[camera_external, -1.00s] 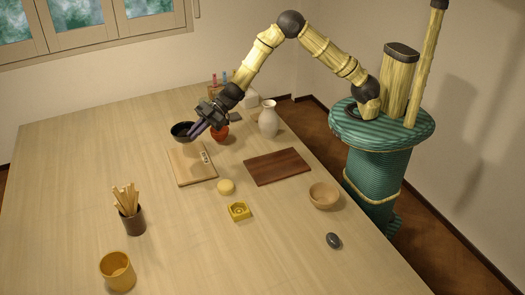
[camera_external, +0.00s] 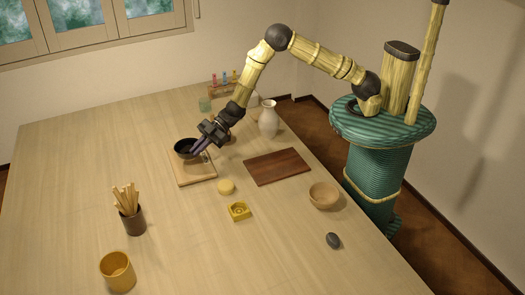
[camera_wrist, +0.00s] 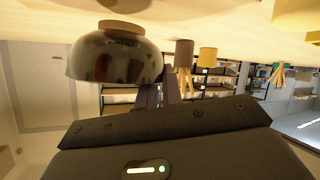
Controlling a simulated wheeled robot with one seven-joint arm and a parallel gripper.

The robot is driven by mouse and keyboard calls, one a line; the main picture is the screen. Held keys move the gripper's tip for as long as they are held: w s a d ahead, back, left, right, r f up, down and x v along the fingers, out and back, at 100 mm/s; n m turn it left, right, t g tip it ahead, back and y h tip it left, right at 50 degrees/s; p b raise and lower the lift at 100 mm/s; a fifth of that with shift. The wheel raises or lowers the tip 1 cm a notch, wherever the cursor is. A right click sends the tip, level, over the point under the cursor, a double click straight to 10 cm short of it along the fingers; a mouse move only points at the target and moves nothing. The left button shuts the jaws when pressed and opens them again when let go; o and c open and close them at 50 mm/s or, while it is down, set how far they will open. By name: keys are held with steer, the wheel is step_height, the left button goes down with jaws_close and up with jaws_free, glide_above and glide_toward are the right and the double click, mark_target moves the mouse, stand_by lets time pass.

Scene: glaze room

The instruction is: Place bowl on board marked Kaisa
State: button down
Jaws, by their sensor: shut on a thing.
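A dark glossy bowl (camera_external: 187,149) is over the far part of a light wooden board (camera_external: 195,174). I cannot tell whether its base touches the board. My gripper (camera_external: 199,147) is shut on the bowl's right side, with the arm reaching in from the upper right. In the wrist view, which is upside down, the bowl (camera_wrist: 115,58) shows with a brown foot, and my gripper's fingers (camera_wrist: 160,95) are at its rim. The board's small pale label is mostly hidden by my gripper, and its writing cannot be read.
A dark brown board (camera_external: 277,166) lies to the right, near a white vase (camera_external: 268,119) and a wooden bowl (camera_external: 324,196). A round yellowish piece (camera_external: 226,187) and a yellow square dish (camera_external: 239,211) lie in front. A cup of sticks (camera_external: 133,221) stands at left.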

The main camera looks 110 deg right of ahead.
step_height(320, 180, down, 2)
steer(key=shift+f, duration=0.15)
steer(key=c, duration=1.5)
jaws_free()
steer(key=shift+c, duration=0.2)
steer(key=b+v, duration=0.2)
steer(key=v, duration=1)
steer(key=shift+b, duration=0.3)
steer(key=shift+a, duration=0.1)
